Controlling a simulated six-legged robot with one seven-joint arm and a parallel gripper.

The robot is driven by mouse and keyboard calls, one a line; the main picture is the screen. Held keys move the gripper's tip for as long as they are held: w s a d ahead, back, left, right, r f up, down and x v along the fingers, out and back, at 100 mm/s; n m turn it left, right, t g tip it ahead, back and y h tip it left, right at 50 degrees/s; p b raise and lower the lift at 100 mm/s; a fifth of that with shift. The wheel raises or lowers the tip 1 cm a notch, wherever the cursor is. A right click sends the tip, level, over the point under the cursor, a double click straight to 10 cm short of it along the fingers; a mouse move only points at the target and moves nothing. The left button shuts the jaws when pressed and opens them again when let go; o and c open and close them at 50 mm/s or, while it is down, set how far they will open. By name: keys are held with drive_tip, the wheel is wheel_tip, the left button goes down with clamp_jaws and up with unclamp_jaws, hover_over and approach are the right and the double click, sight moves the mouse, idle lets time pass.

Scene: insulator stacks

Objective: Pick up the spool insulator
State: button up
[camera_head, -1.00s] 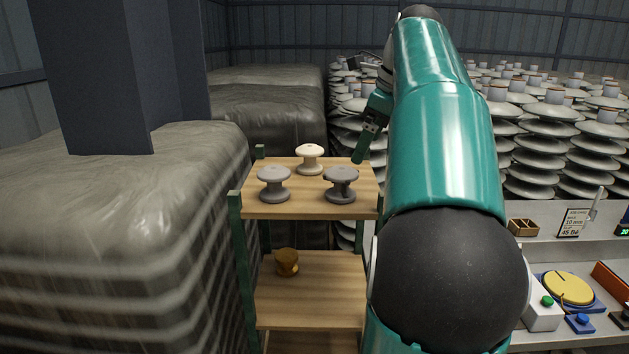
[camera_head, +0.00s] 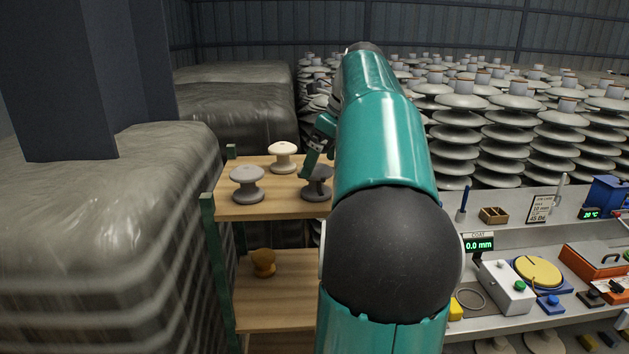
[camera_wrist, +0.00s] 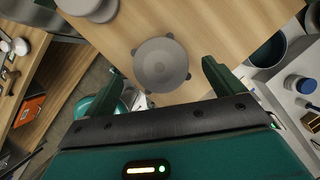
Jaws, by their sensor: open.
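Three spool insulators stand upright on the top board of a small shelf rack. One is mid-grey (camera_head: 247,183) at the left, one is cream (camera_head: 283,157) at the back, and one is dark grey (camera_head: 318,184) at the right, partly hidden by my arm. My gripper (camera_head: 309,168) is by the dark grey spool. In the wrist view my gripper (camera_wrist: 163,72) is open and empty, its two green fingers apart. A round grey spool top (camera_wrist: 160,64) shows between and just beyond the fingertips. Part of another spool (camera_wrist: 88,6) shows at the top edge.
A brown object (camera_head: 263,262) sits on the lower board of the rack (camera_head: 209,250). A wrapped pallet stack (camera_head: 110,240) stands close on the left. On the right is a bench (camera_head: 480,330) with a scale, boxes and tools. Large insulator stacks (camera_head: 470,130) fill the back.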

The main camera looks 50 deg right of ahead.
sight(317, 166)
drive_tip(key=x, duration=0.5)
drive_tip(key=shift+w+f, duration=0.15)
drive_tip(key=shift+f, duration=0.2)
drive_tip(key=c, duration=1.2)
drive_tip(key=shift+c, duration=0.7)
drive_tip(key=shift+r, duration=0.15)
